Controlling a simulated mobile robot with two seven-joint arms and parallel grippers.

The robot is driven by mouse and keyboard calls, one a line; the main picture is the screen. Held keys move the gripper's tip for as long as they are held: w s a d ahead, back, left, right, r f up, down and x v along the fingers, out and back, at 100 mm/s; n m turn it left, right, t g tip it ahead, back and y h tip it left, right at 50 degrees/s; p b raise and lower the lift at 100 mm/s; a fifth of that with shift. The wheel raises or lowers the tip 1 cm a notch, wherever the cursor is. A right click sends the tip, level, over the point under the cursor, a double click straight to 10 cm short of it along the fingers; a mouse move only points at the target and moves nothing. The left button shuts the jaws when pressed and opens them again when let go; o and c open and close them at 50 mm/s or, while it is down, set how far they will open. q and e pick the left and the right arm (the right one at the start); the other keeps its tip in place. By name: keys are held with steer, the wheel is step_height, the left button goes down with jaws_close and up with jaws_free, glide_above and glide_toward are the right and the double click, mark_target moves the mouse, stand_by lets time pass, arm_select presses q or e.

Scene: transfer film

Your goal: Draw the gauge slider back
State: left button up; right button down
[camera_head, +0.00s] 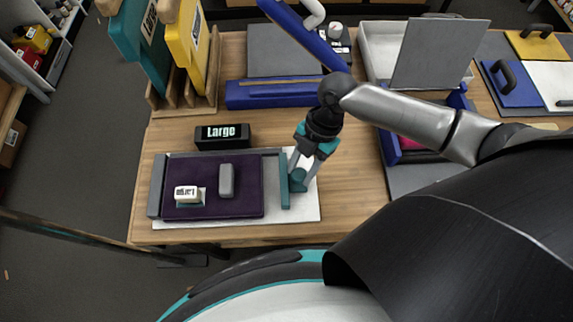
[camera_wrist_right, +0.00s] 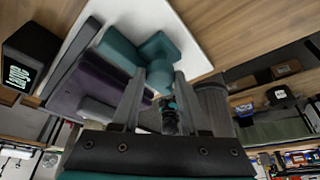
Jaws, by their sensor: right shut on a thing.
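The gauge slider (camera_head: 284,182) is a teal bar standing along the right edge of a flat dark purple piece (camera_head: 245,200), on a white board (camera_head: 270,219). A teal knob joins its right side. My right gripper (camera_head: 299,174) is shut on this knob, its fingers hiding part of it. In the right wrist view the slider (camera_wrist_right: 118,50) and its knob (camera_wrist_right: 158,62) show between the fingers of the gripper (camera_wrist_right: 158,85). A dark grey strip (camera_head: 155,187) borders the purple piece on the left. My left gripper is in neither view.
A grey block (camera_head: 226,181) and a small white-labelled block (camera_head: 187,194) lie on the purple piece. A black "Large" sign (camera_head: 222,136) stands behind. Teal (camera_head: 140,45) and yellow (camera_head: 187,45) boards stand in a wooden rack. Bare table lies right of the white board.

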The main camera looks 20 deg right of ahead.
steer(key=shift+s+d, duration=0.2)
steer(key=shift+d, duration=0.65)
steer(key=shift+c, duration=2.1)
jaws_free()
steer(key=shift+r, duration=0.1)
steer(key=v, duration=1.5)
steer(key=shift+s, duration=0.1)
